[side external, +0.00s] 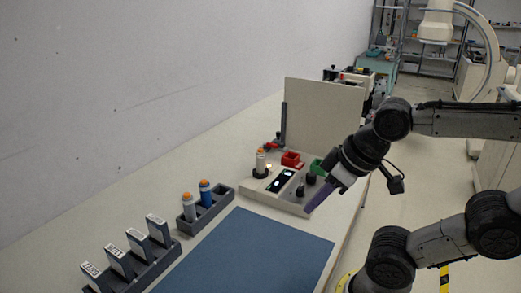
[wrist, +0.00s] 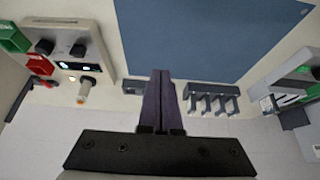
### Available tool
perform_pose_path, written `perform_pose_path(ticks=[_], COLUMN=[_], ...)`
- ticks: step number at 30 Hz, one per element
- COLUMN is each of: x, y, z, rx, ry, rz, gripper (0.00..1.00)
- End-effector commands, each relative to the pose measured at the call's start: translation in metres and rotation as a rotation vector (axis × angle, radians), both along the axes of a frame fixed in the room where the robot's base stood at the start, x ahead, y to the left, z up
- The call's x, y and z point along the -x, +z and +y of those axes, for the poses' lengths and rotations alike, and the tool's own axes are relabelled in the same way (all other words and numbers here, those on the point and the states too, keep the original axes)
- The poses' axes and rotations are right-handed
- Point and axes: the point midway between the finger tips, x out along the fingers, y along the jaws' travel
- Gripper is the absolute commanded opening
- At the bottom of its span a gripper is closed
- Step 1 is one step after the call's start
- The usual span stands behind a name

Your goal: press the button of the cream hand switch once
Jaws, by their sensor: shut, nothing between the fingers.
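A cream hand switch (side external: 261,163) with an orange button on top stands upright in a round dark holder at the console's left end. It also shows in the wrist view (wrist: 82,94), at the left. A grey rack (side external: 217,208) holds a blue hand switch (side external: 205,194) and a paler greyish one (side external: 188,208), both with orange tops. My gripper (side external: 308,210) has purple fingers, shut and empty. In the side view its tips appear by the console's right front corner, apart from the cream switch. The fingers also show in the wrist view (wrist: 160,75), hiding part of the rack.
The pale console (side external: 290,207) carries dark knobs and lit displays, with a red bin (side external: 291,159) and a green bin (side external: 317,167) behind. An upright panel (side external: 325,110) stands at the back. A blue mat (side external: 250,255) lies clear in front; a dark rack (side external: 150,264) holds labelled blocks.

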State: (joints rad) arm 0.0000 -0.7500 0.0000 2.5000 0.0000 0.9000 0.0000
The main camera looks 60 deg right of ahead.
Motion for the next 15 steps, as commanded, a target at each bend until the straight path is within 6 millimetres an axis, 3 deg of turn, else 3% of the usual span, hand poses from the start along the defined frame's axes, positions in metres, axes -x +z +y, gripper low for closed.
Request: perform_pose_path(ticks=[9, 13, 15], x=[0.0, -0.016, -0.034], y=[0.001, 0.025, 0.042], z=[0.002, 0.017, 0.025], rx=[0.008, -0.036, -0.078], ry=[0.03, 0.091, 0.106], rz=[-0.003, -0.061, -0.085], gripper=[0.0, 0.0, 0.0])
